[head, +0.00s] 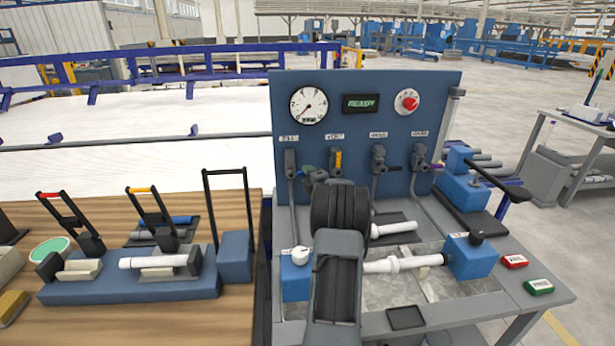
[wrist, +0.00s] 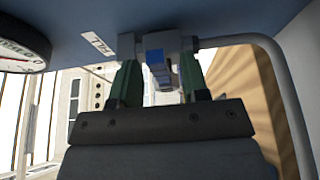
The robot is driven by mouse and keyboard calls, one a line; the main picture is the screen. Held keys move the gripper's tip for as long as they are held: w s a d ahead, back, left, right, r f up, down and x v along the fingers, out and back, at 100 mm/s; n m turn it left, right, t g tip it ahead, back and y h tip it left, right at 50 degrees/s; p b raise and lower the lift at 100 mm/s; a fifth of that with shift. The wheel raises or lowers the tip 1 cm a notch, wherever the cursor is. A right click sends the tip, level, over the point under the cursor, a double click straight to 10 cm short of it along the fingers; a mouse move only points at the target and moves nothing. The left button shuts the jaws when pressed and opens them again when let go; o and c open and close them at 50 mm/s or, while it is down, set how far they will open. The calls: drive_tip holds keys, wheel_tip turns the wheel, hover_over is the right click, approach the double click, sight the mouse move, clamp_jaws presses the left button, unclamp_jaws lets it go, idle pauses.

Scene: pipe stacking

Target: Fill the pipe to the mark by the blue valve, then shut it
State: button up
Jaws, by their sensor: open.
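The blue valve (wrist: 155,56) is in the wrist view, under the FILL label (wrist: 97,43), with its blue handle pointing toward the camera. My gripper (wrist: 160,76) is open, one green finger on each side of the handle; I cannot tell whether they touch it. In the head view the FILL valve (head: 290,160) is at the left of the panel's valve row, and my gripper (head: 310,180) is at its lower right, mostly hidden by my wrist. The white pipe (head: 403,264) lies in the bench fixture, its left end hidden behind my arm. I see no mark on it.
The panel (head: 440,105) bears a round gauge (head: 308,106), a green-lettered display (head: 361,103) and a red knob (head: 406,101). Red (head: 514,261) and green (head: 539,286) buttons sit at the bench's right edge.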

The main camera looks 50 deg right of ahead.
drive_tip(key=shift+c, duration=0.3)
clamp_jaws()
idle(0.3)
